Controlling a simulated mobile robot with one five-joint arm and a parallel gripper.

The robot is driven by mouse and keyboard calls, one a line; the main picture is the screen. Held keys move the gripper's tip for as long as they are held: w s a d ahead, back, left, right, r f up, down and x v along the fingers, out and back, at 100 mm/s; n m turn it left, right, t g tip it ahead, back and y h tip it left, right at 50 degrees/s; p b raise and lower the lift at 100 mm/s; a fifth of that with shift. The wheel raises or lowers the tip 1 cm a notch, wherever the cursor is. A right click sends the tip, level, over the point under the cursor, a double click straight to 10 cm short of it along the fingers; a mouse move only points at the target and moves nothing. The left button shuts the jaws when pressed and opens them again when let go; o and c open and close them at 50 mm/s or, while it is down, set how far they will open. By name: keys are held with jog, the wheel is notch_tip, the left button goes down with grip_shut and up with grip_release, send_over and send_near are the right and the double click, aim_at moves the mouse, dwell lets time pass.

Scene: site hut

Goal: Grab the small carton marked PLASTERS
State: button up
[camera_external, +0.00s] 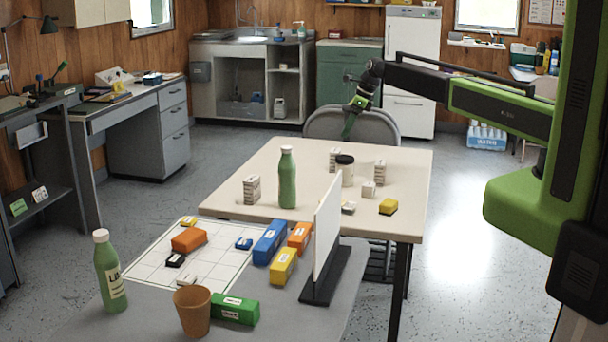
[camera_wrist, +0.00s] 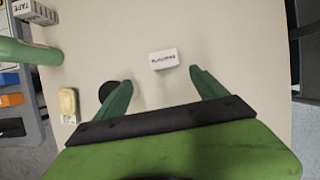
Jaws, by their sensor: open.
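The small white carton marked PLASTERS (camera_wrist: 163,60) lies on the pale table, ahead of my gripper (camera_wrist: 160,76) in the wrist view. The jaws are open on either side of the view, with bare table between them, and the carton is just beyond their tips. In the external view my gripper (camera_external: 350,120) hangs above the table's far side. The carton appears to be the white one behind the jar (camera_external: 334,157), though its label is too small to read there.
A dark-lidded jar (camera_external: 346,170), a green bottle (camera_external: 287,180), a TAPE carton (camera_wrist: 35,12) and a yellow block (camera_external: 388,206) stand on the table (camera_external: 310,230). Other small white cartons (camera_external: 380,173) are near the jar. A chair (camera_external: 375,122) stands behind. Right of the carton the tabletop is clear.

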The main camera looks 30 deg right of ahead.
aim_at(338, 150)
jog(key=b+x, duration=0.3)
jog(key=d+b+x, duration=0.1)
jog(key=b+x, duration=0.3)
jog(key=w+b+x, duration=0.1)
jog(key=b+x, duration=0.3)
jog(key=shift+d, duration=0.15)
jog(key=b+x, duration=0.5)
jog(key=shift+s+a+f, duration=0.15)
jog(key=shift+a+f, duration=0.05)
jog(key=shift+a, duration=0.1)
jog(key=shift+r, duration=0.25)
jog(key=c, duration=1.4)
jog(key=shift+p, duration=0.35)
